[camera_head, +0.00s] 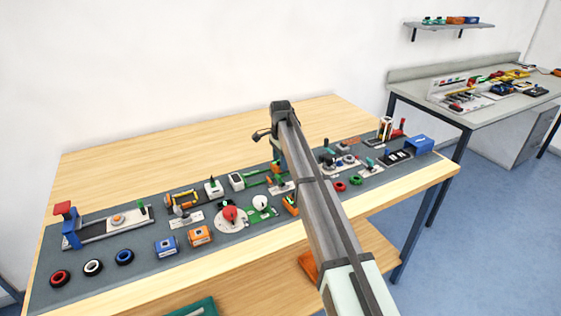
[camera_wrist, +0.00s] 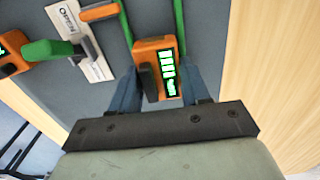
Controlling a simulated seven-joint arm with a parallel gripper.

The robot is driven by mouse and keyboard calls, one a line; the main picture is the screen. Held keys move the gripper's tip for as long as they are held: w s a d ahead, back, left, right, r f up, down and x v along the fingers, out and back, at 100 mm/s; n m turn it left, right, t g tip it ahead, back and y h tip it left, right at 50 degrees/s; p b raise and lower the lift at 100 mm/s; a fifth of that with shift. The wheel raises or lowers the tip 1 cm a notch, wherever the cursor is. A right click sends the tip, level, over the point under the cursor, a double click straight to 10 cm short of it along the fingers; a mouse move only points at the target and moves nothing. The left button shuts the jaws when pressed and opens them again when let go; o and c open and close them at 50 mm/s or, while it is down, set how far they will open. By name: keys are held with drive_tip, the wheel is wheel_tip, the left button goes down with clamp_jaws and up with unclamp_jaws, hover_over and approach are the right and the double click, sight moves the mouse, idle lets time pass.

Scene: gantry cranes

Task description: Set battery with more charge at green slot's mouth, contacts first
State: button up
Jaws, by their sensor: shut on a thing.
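My gripper (camera_wrist: 160,92) is shut on an orange battery (camera_wrist: 152,46), one blue-grey finger on each side. The battery's dark display shows several lit green bars, and a black raised part lies beside it. Two green rails (camera_wrist: 179,18) run beyond the battery's far end, one towards each side; they look like the green slot. In the wrist view the battery's far end is near them; I cannot tell whether it touches. Its contacts are not visible. Another orange block, perhaps the other battery (camera_wrist: 12,55), lies at the left edge, partly cut off. In the head view my gripper (camera_head: 277,165) is partly hidden.
A white labelled plate (camera_wrist: 82,42) with green and orange parts lies left of the held battery. The grey mat (camera_head: 100,262) carries many small things along the table's front, including a blue box (camera_head: 166,247) and rings. The wooden table behind (camera_head: 170,150) is clear.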

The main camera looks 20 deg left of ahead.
drive_tip(key=shift+f, duration=0.6)
idle(0.7)
drive_tip(key=o, duration=1)
drive_tip(key=shift+o, duration=0.2)
drive_tip(key=shift+r, duration=0.15)
drive_tip(key=shift+r, duration=3.4)
